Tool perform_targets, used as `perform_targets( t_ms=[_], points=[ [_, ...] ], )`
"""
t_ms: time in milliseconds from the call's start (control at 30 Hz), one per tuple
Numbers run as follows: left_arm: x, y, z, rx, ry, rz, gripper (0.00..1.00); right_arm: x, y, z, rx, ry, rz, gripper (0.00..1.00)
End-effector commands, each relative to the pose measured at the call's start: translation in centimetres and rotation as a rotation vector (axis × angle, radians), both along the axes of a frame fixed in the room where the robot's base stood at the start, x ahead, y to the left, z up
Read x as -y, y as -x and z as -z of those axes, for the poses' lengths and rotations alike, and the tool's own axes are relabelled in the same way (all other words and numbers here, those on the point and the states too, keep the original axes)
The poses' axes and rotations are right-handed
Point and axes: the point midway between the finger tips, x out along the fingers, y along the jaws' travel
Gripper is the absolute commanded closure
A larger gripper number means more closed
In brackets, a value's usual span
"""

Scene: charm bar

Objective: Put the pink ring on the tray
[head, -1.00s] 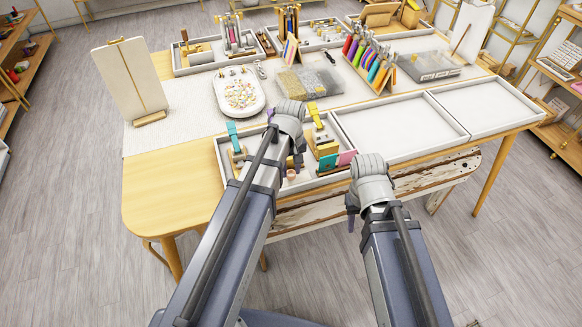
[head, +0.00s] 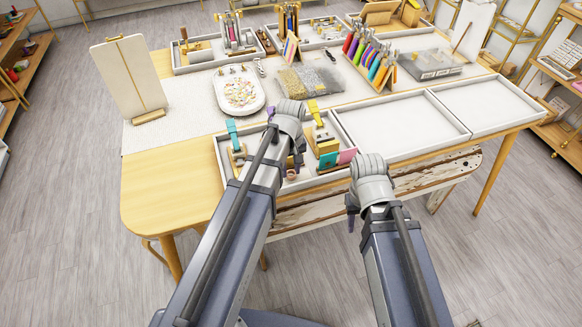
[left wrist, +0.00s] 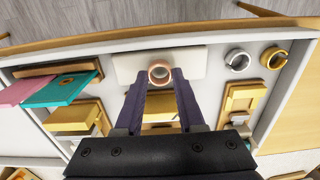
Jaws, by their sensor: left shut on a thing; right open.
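The pink ring (left wrist: 160,73), a small copper-pink band, stands between the fingertips of my left gripper (left wrist: 161,78) in the left wrist view. The fingers are shut on it, over a white block (left wrist: 190,62) in the near compartment. I cannot tell whether the ring still touches the block. In the head view my left gripper (head: 296,166) reaches down into that compartment. My right gripper (head: 352,208) is open and empty in front of the table edge. An oval white tray (head: 218,98) with colourful pieces lies beyond; two wide rectangular trays (head: 432,148) at right look empty.
A silver ring (left wrist: 238,60) and a gold ring (left wrist: 272,58) lie beside the white block. Teal (left wrist: 62,90) and pink cards and wooden stands crowd the compartment. A white display board (head: 128,78) stands at far left.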

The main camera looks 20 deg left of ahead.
Motion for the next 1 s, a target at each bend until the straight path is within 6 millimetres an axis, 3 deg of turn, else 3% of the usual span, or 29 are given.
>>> perform_targets(
  t_ms=[967, 1000],
  points=[
    [0.0, 0.0, 0.57, 0.0, 0.0, 0.0, 1.0, 0.01, 0.01, 0.56, 0.0, 0.0, 0.0, 0.59],
    [0.0, -0.01, 0.57, 0.0, 0.0, 0.0, 0.61, 0.01, 0.01, 0.56, 0.0, 0.0, 0.0, 0.59]
  ],
)
